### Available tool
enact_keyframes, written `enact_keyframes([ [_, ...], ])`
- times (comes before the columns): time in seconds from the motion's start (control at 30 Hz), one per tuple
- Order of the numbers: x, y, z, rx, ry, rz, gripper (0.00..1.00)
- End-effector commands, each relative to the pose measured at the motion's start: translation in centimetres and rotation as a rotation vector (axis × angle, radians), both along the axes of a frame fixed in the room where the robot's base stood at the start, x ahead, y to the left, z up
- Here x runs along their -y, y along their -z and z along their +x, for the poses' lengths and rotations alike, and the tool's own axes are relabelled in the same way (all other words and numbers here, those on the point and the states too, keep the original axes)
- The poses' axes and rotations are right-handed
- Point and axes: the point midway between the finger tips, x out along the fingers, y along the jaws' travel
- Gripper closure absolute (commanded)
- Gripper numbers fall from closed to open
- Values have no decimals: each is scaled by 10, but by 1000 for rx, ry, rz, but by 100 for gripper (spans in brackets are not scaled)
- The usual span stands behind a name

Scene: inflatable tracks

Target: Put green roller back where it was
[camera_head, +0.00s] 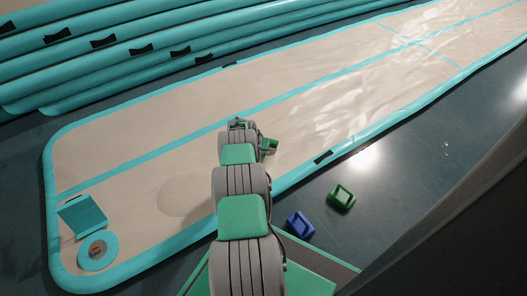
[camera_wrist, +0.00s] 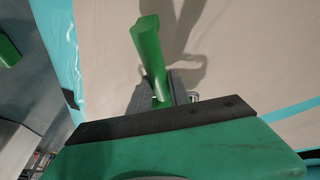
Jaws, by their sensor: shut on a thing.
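The green roller (camera_wrist: 149,55) is a smooth green cylinder in the wrist view. My gripper (camera_wrist: 165,92) is shut on its lower end, and the rest sticks out past the fingers. The fingers are partly hidden behind the dark bar and green housing of my wrist. In the head view a small green piece at my arm's end, the roller (camera_head: 270,144), shows over the beige inflatable track (camera_head: 330,100). A shadow falls on the track beside the roller in the wrist view. I cannot tell the exact height above the track.
A green block (camera_head: 341,197) and a blue block (camera_head: 300,225) lie on the dark floor right of the track. A teal box (camera_head: 82,216) and a teal disc (camera_head: 98,251) are at the track's near left corner. Rolled teal tracks (camera_head: 120,60) lie behind. Most of the track is clear.

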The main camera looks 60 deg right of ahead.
Motion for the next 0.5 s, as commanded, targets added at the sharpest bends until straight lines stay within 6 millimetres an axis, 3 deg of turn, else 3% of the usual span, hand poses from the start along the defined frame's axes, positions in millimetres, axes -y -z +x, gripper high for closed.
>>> enact_keyframes([
  [0.27,0,5,0,0,0,-1,100],
  [0.3,1,5,0,0,0,-1,75],
  [0.5,0,5,0,0,0,0,58],
])
